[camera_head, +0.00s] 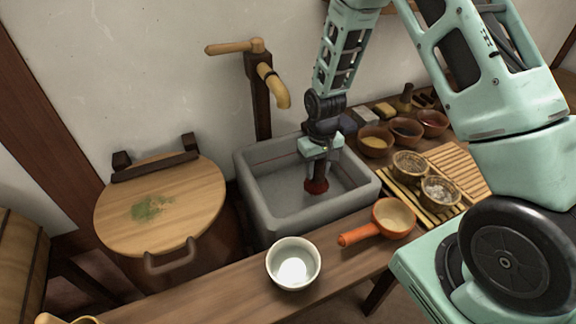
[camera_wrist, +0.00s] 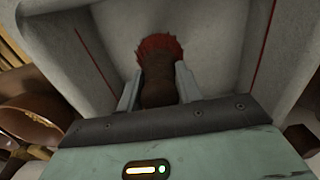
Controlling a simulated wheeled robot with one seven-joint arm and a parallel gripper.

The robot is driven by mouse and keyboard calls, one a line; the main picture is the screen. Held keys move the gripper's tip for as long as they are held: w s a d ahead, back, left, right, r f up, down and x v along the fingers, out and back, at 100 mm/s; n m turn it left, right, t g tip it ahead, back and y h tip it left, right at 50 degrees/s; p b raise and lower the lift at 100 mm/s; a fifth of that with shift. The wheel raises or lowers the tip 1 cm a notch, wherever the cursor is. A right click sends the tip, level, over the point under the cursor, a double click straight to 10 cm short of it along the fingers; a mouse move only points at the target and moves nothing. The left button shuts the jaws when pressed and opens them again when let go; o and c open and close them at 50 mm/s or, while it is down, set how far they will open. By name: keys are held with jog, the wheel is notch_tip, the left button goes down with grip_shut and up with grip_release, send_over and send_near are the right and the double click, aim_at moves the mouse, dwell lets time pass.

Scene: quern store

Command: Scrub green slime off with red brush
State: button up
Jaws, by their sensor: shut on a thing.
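The red brush (camera_head: 317,186) is in my gripper (camera_head: 319,160), with its red bristles pointing down inside the grey stone sink (camera_head: 262,214). In the wrist view the brush's dark brown handle (camera_wrist: 157,85) sits between both fingers of my gripper (camera_wrist: 158,88), and the red bristles (camera_wrist: 158,46) show beyond. I cannot tell if the bristles touch the basin floor. The green slime (camera_head: 148,208) is a patch on the round wooden lid (camera_head: 190,195) of the barrel at left. My gripper is well to the right of it.
A wooden tap (camera_head: 272,84) stands behind the sink. A white bowl (camera_head: 293,263) and an orange-handled ladle (camera_head: 378,222) are in front of it on the wooden counter (camera_head: 215,285). Several small bowls and a slatted mat (camera_head: 460,165) lie at right.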

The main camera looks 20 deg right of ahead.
jog(key=shift+r+p, duration=0.8)
jog(key=shift+r, duration=0.55)
